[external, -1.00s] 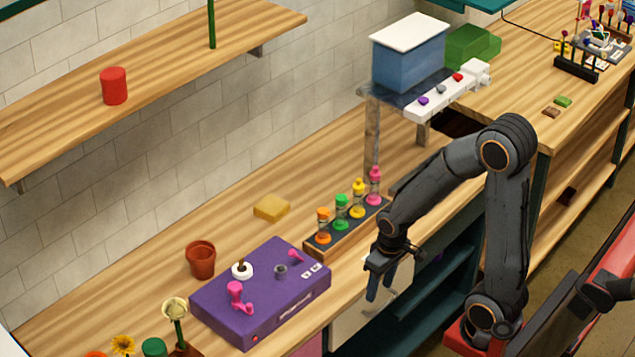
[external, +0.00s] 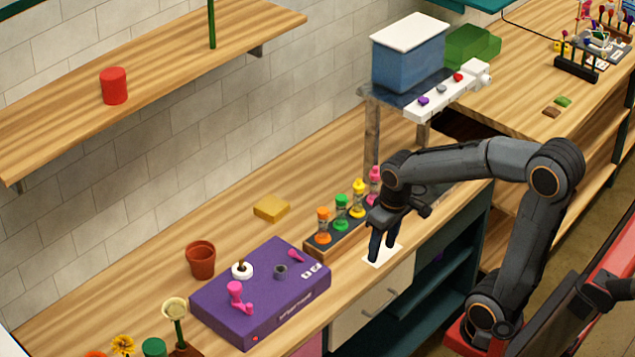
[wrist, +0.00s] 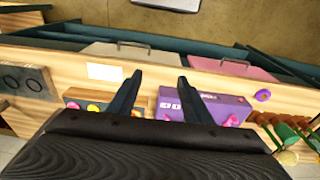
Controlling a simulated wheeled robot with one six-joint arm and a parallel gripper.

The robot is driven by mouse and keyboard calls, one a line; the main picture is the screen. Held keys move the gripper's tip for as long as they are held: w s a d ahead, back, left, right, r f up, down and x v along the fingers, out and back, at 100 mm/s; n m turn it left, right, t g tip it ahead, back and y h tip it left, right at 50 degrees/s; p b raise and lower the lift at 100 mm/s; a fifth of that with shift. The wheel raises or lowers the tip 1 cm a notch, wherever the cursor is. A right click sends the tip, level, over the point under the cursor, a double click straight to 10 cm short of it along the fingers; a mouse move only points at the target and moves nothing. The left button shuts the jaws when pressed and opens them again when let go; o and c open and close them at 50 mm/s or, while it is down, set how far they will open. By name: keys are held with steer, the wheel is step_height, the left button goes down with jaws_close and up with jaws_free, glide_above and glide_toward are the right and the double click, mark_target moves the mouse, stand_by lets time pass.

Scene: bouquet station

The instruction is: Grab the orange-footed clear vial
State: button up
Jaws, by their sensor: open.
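The clear vial with an orange cap and orange foot (external: 323,226) stands upright at the left end of a dark-topped wooden rack (external: 329,243). Beside it in a row are the green (external: 341,212), yellow (external: 358,199) and pink (external: 375,185) vials. My gripper (external: 381,252) is open and empty, fingers pointing down, over the counter's front edge to the right of the rack. In the wrist view my gripper (wrist: 157,85) spreads its two fingers, with the rack partly hidden behind the left finger and my wrist. The orange vial shows there as a small orange spot (wrist: 137,112).
A purple box (external: 262,290) with pink knobs stands left of the rack. A white card (external: 383,256) lies below my gripper. A terracotta pot (external: 201,260) and a yellow block (external: 271,208) stand behind. A raised stand with a blue container (external: 408,58) is beyond the rack.

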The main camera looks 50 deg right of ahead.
steer(key=w+d+f+t+p, duration=0.1)
steer(key=w+d+f+t, duration=0.15)
steer(key=w, duration=0.45)
steer(key=w+d+f+t+p, duration=0.1)
steer(key=w+d+t+p, duration=0.15)
steer(key=w, duration=0.35)
steer(key=r+t+p, duration=0.2)
steer(key=t, duration=0.5)
glide_above(326, 229)
steer(key=s, duration=0.3)
steer(key=f, duration=1)
steer(key=shift+w, duration=0.4)
steer(key=shift+p+x, duration=0.4)
steer(key=shift+x, duration=0.9)
steer(key=x, duration=0.1)
steer(key=p+x, duration=0.2)
steer(key=shift+w+d+r, duration=0.15)
steer(key=shift+w+d, duration=0.05)
steer(key=shift+w, duration=0.15)
steer(key=shift+p+x, duration=0.45)
steer(key=shift+x, duration=0.3)
jaws_close()
